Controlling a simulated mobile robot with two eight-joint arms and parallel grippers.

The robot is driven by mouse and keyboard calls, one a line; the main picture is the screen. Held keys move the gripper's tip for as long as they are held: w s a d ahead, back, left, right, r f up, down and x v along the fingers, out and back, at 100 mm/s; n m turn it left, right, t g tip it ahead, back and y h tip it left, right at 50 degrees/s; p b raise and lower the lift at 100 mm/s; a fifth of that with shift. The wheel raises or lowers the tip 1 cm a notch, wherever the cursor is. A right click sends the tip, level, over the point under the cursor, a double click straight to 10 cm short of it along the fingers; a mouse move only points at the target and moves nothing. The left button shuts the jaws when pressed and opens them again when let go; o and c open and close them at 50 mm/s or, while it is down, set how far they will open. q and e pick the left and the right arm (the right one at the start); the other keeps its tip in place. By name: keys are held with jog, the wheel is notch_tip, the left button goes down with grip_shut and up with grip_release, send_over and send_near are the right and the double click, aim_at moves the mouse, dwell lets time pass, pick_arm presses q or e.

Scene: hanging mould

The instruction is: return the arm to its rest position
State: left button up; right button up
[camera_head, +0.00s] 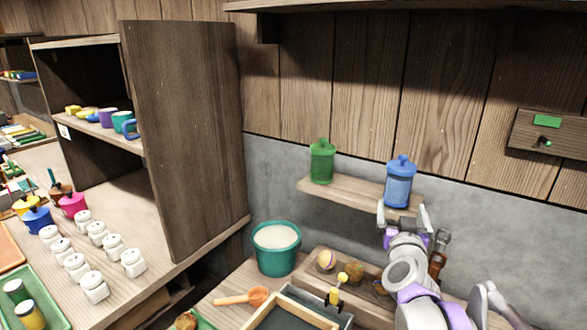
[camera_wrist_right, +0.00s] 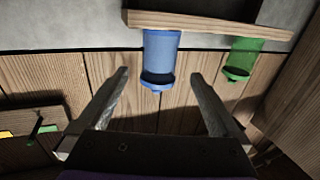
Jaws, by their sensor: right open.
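My right gripper (camera_head: 402,212) is raised in front of the small wall shelf (camera_head: 340,190), with its two fingers apart and nothing held between them. A blue lidded jar (camera_head: 399,185) stands at the right end of that shelf, just beyond the fingers. In the right wrist view, which is upside down, the open right gripper (camera_wrist_right: 158,74) points towards the blue jar (camera_wrist_right: 160,52), which shows between the fingertips. I cannot tell how large the gap to it is. My left gripper is not in view.
A green jar (camera_head: 321,162) stands left on the same shelf. A wooden board (camera_head: 552,134) hangs right.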

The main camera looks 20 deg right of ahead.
jog(key=s+a+f+n+g+y+p, duration=0.1)
jog(key=s+a+f+n+y+p, duration=0.2)
jog(key=a, duration=0.4)
jog(key=s+a+f+n+g+y, duration=0.1)
jog(key=s+a+f+y, duration=0.1)
jog(key=a+f+y, duration=0.4)
jog(key=s+a+f+n+g+y+p, duration=0.1)
jog(key=s+a+f+n+p, duration=0.1)
jog(key=a, duration=0.6)
jog(key=s+a+f+g+p, duration=0.2)
jog(key=s+f+g, duration=0.4)
jog(key=s+f, duration=0.4)
jog(key=s+a, duration=0.1)
jog(key=s, duration=0.4)
jog(key=shift+a+f+n+p, duration=0.3)
jog(key=shift+a+f+p, duration=0.05)
jog(key=shift+f, duration=0.05)
jog(key=shift+s+f+g, duration=0.2)
jog(key=shift+g, duration=0.1)
jog(key=shift+c, duration=0.3)
